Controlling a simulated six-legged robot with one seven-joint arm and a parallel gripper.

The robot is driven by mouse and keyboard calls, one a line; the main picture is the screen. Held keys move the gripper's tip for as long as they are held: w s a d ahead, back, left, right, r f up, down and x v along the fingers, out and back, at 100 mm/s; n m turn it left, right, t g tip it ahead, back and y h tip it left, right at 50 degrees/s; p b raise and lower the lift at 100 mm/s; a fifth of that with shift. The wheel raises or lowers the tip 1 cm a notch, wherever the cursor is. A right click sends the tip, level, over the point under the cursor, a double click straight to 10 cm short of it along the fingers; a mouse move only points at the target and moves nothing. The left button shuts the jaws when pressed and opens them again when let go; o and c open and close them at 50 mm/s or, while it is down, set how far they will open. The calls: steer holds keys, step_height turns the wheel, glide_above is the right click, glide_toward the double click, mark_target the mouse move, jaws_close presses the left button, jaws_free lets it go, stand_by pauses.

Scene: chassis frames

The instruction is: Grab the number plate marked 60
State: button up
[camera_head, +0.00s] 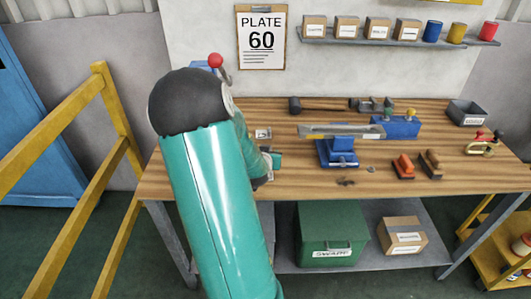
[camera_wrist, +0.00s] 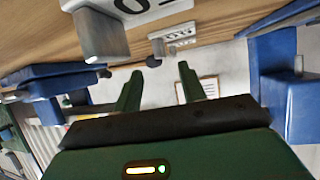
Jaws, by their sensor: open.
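A sign (camera_head: 262,38) on the wall reads PLATE 60. In the wrist view, a white plate (camera_wrist: 155,10) with a black 0 is cut off by the top edge, so its full number cannot be read. It is by a grey metal block (camera_wrist: 100,35). A smaller white marked piece (camera_wrist: 178,33) lies beyond it, too blurred to read. In the head view a small pale plate (camera_head: 263,133) lies on the bench beside my arm. My gripper (camera_wrist: 160,68) is open, with nothing between its two green fingers, apart from the plate. My arm hides part of the bench.
The wooden bench (camera_head: 320,182) holds a blue vise (camera_head: 337,152), a mallet (camera_head: 315,104), brushes (camera_head: 403,167) and a grey bin (camera_head: 467,112). Yellow rails (camera_head: 65,235) stand at left. A green box (camera_head: 330,235) and carton (camera_head: 402,235) sit below.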

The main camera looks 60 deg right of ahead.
steer(key=x, duration=0.5)
jaws_close()
